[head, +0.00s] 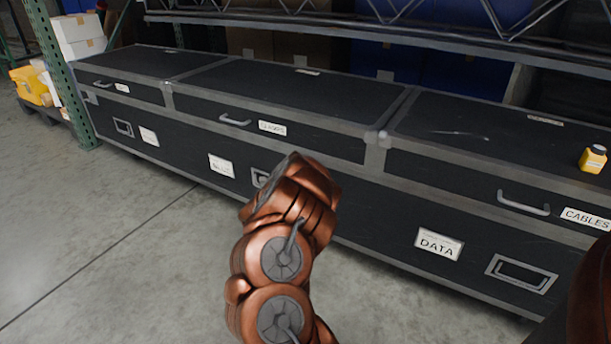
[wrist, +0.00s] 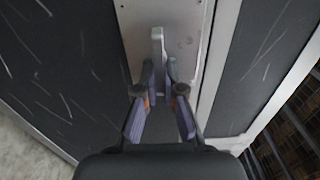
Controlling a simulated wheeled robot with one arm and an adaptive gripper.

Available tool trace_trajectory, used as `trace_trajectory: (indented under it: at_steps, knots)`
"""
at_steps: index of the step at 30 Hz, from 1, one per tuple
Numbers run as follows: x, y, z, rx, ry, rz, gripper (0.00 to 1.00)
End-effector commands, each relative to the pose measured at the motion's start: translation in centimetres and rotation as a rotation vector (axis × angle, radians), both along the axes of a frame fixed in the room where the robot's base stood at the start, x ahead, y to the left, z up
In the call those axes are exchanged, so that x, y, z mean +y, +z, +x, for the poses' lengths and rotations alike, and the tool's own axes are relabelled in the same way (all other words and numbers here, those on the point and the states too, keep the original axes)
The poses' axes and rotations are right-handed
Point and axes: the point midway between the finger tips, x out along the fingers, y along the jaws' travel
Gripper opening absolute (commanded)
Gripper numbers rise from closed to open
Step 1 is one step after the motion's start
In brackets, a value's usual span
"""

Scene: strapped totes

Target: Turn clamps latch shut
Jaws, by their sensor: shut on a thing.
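The clamps case is the middle black case, with a CLAMPS label (head: 272,128) and a grey pull handle (head: 235,121) on its front in the head view. In the wrist view, a pale grey latch lever (wrist: 157,37) stands out from a light metal plate (wrist: 184,25). My gripper (wrist: 160,72) is shut on the latch lever, with one finger on each side of it. In the head view my arm covers the gripper and the latch. The wrist view does not clearly show whether the latch is fully closed.
A DATA label (head: 439,244) and CABLES label (head: 587,218) mark the cases on the right. A yellow bottle (head: 592,159) stands on the right lid. A green rack post (head: 70,90) rises at left. Bare concrete floor (head: 110,225) lies in front.

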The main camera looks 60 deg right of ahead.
Motion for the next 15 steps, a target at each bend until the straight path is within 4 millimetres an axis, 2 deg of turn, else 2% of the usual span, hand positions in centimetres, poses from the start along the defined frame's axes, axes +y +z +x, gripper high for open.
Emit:
trace_trajectory:
  at_steps: [1, 5, 6, 12, 15]
  knots:
    - [0.33, -0.06, 0.71, 0.0, 0.019, 0.002, 0.0]
    - [0.35, -0.03, 0.78, 0.0, 0.021, 0.002, 0.0]
    - [0.36, -0.03, 0.8, 0.001, 0.021, 0.001, 0.12]
    - [0.17, 0.01, 0.46, 0.001, 0.013, 0.001, 0.33]
    - [0.08, 0.03, 0.32, 0.001, 0.009, 0.0, 0.33]
